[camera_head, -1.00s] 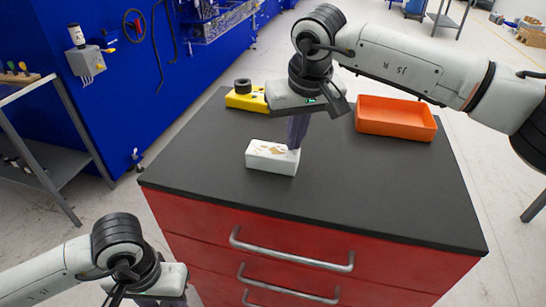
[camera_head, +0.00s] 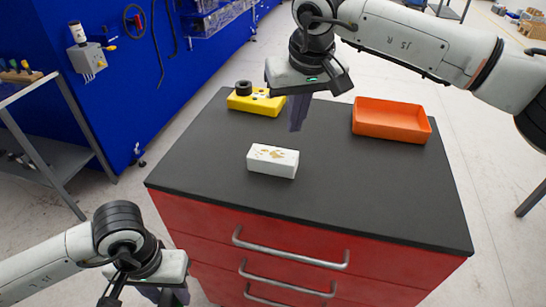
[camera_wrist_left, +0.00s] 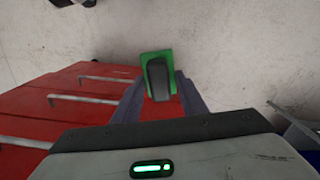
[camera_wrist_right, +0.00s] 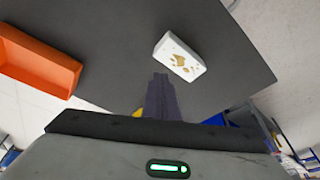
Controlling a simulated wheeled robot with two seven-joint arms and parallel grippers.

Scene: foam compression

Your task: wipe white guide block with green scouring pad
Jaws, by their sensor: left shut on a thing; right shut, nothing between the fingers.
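The white guide block (camera_head: 272,160) lies on the dark bench top near its front left, with tan stains on its upper face. It also shows in the right wrist view (camera_wrist_right: 180,57). My right gripper (camera_head: 297,126) is shut and empty, raised above the bench behind the block and apart from it. My left gripper (camera_wrist_left: 160,90) is shut on the dark handle of the green scouring pad (camera_wrist_left: 158,57), in front of the red drawers at the lower left. In the head view the pad is mostly hidden.
An orange tray (camera_head: 391,119) stands at the bench's back right. A yellow block (camera_head: 254,101) with a black round piece (camera_head: 243,87) sits at the back left. Red drawers with metal handles (camera_head: 290,250) form the front. The bench top right of the white block is clear.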

